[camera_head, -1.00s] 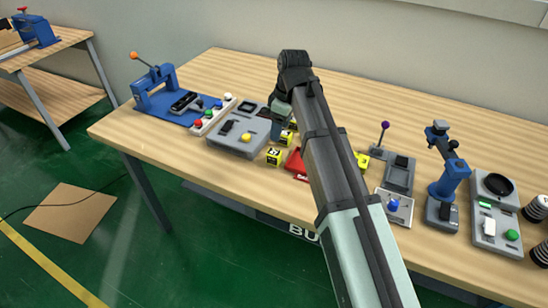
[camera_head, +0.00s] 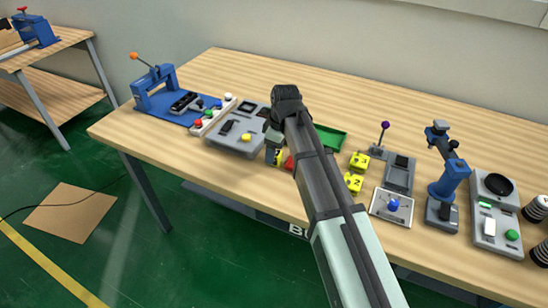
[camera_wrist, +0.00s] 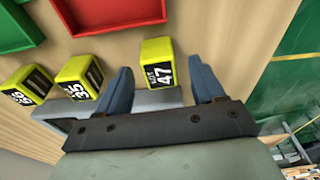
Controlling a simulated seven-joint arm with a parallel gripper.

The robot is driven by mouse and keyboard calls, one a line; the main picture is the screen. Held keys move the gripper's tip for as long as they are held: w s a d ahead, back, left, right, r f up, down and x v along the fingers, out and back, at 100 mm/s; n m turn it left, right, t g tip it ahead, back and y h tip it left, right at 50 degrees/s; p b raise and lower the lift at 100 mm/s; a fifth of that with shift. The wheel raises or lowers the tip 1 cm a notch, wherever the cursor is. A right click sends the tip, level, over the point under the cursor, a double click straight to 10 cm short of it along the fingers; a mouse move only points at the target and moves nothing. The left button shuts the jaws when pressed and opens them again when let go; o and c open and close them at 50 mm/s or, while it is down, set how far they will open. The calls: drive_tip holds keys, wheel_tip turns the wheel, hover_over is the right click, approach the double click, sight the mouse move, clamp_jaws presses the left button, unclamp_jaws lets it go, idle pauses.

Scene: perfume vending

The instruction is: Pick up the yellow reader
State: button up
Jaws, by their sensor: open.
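Several yellow blocks with black number labels stand on the table; I cannot tell which is the reader. In the wrist view, the block marked 47 (camera_wrist: 157,52) lies between my gripper's (camera_wrist: 163,80) two blue fingers, which are open with gaps at both sides. Blocks marked 35 (camera_wrist: 80,76) and 99 (camera_wrist: 27,84) stand to its left, outside the fingers.
A grey panel with a yellow button (camera_head: 229,143) is left of my gripper. A red tray (camera_wrist: 108,12) and a green tray (camera_head: 329,137) are close by. A blue lever press (camera_head: 155,88) stands at the left, a blue stand (camera_head: 448,183) at the right. The table's back is clear.

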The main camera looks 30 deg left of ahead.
drive_tip(key=shift+a+f, duration=0.1)
drive_tip(key=shift+f, duration=0.7)
drive_tip(key=shift+c, duration=0.3)
drive_tip(key=c, duration=1)
drive_tip(key=shift+r, duration=0.15)
